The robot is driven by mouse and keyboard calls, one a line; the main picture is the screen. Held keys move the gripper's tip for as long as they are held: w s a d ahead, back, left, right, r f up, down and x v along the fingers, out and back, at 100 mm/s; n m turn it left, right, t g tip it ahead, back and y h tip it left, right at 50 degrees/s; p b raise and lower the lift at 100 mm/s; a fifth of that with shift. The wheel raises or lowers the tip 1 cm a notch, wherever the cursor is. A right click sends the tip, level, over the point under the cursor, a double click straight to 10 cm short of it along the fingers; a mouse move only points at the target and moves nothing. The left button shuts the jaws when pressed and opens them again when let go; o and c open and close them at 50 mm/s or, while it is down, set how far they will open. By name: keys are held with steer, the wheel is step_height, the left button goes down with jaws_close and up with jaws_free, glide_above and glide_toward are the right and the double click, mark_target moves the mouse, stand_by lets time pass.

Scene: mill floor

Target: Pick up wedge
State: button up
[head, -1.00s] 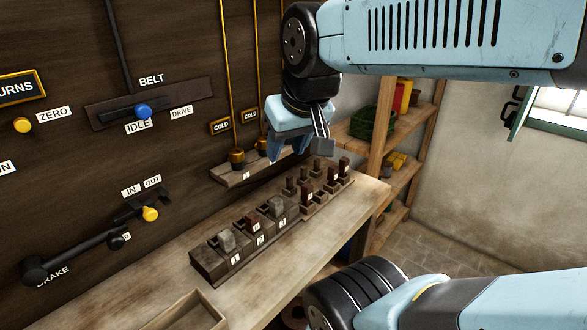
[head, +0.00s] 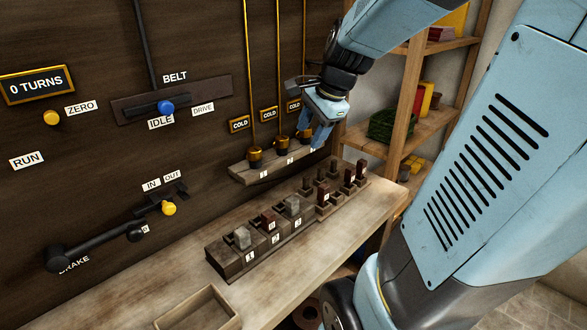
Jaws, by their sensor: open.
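Several small wedge-like blocks, grey and dark red, stand in slotted wooden holders on the bench. The front holder (head: 232,262) has numbered slots with a grey block (head: 242,237), a red block (head: 270,220) and another grey block (head: 291,205). The rear rack (head: 325,208) holds more blocks, among them a dark red one (head: 361,168). I cannot tell which one is the wedge. My gripper (head: 318,138) is open and empty, pointing down above the back of the bench, near the wall shelf and apart from the blocks.
A wall shelf (head: 238,172) carries brass-ended rods (head: 255,153) labelled COLD, close to my gripper. An empty wooden tray (head: 205,312) lies at the bench front. Wall levers (head: 100,248) are at left. Wooden shelving (head: 405,115) stands behind. The bench (head: 170,268) is bare left of the holders.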

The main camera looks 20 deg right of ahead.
steer(key=w+d+f+m, duration=0.4)
steer(key=w+d+m, duration=0.1)
steer(key=d+m, duration=0.25)
steer(key=m, duration=0.8)
glide_toward(322, 169)
steer(key=x, duration=0.5)
steer(key=shift+w+a+f, duration=0.1)
steer(key=shift+w+a, duration=0.05)
steer(key=shift+a, duration=0.1)
steer(key=shift+d+x, duration=0.15)
steer(key=shift+x, duration=1.1)
steer(key=shift+d+x, duration=0.1)
steer(key=shift+x, duration=1.2)
steer(key=shift+c, duration=0.3)
jaws_close()
